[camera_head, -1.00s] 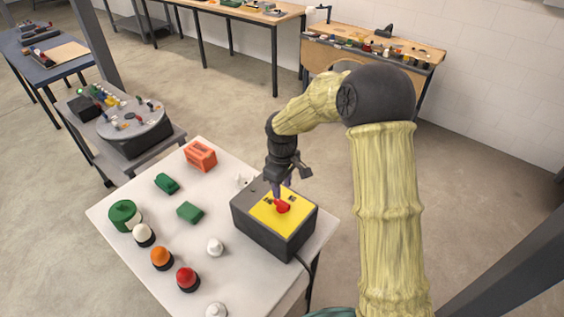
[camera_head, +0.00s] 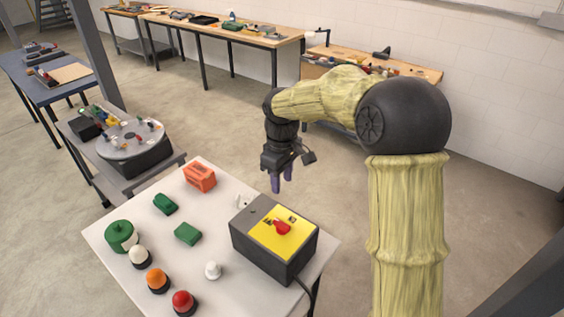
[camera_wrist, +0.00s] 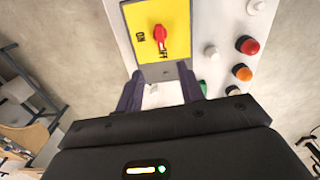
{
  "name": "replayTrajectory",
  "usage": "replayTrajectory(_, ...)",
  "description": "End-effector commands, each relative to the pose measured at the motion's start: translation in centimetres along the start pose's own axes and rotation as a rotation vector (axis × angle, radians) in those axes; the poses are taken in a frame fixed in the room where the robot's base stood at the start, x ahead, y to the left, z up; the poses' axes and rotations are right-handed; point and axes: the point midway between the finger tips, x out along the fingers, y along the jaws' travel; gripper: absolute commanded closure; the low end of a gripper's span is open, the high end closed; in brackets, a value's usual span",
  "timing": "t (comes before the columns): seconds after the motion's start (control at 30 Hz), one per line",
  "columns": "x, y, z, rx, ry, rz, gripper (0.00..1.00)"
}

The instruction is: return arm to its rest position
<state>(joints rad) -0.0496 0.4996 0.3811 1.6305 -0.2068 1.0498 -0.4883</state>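My arm is raised over the far edge of the white table, bent at its large black joint. My gripper (camera_head: 282,180) hangs fingers down beyond the switch box, above and apart from it. In the wrist view my gripper (camera_wrist: 162,88) shows two purple fingers spread apart with nothing between them. The dark switch box (camera_head: 275,262) with a yellow top stands on the table's right side. Its red knob (camera_head: 281,227) is uncovered, and it also shows in the wrist view (camera_wrist: 159,36) beside the ON and OFF lettering.
The white table (camera_head: 215,262) holds an orange block (camera_head: 200,177), green blocks (camera_head: 187,233), a green round container (camera_head: 121,236) and several domed buttons (camera_head: 157,279). A grey cart (camera_head: 170,163) stands at left. Workbenches line the back wall. Open floor lies behind the table.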

Motion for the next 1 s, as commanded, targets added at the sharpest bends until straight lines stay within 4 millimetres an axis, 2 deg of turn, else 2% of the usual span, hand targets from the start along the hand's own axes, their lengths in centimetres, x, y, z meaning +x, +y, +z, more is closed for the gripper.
replayTrajectory(0.2,0.1,-0.1,0.5,0.016,0.002,0.004,0.62)
replayTrajectory(0.37,0.6,-0.4,3.2,0.118,0.013,0.024,0.62)
replayTrajectory(0.57,1.8,-1.5,9.3,0.360,0.055,0.061,0.62)
replayTrajectory(0.8,3.2,-3.9,17.1,0.687,0.131,0.096,0.62)
replayTrajectory(0.9,3.9,-5.2,20.1,0.821,0.168,0.106,0.62)
replayTrajectory(1.0,4.4,-6.3,22.2,0.921,0.195,0.111,0.62)
